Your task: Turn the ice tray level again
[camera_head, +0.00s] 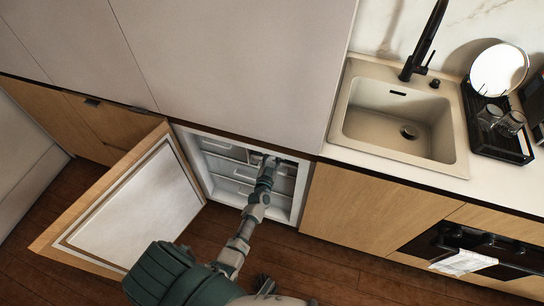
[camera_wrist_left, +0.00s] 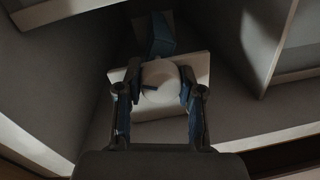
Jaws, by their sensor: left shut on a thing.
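My left gripper (camera_head: 268,163) reaches into the open freezer compartment (camera_head: 297,213). In the left wrist view its two fingers (camera_wrist_left: 160,76) are on either side of a pale round knob (camera_wrist_left: 159,92) and shut on it. The knob has a short dark mark that lies nearly flat, left of its middle. Behind the knob is a pale flat plate (camera_wrist_left: 201,66), slightly tilted in the picture. A blue piece (camera_wrist_left: 161,30), perhaps the ice tray, shows beyond the plate and looks tilted. Most of it is hidden. My right gripper is not clearly seen.
The compartment door (camera_head: 137,205) stands wide open to the left. Inside are pale shelves or drawers with handles (camera_head: 217,143). Cabinet walls are close around my left gripper. A counter with a sink (camera_head: 400,115) and a dark dish rack (camera_head: 500,140) is to the right.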

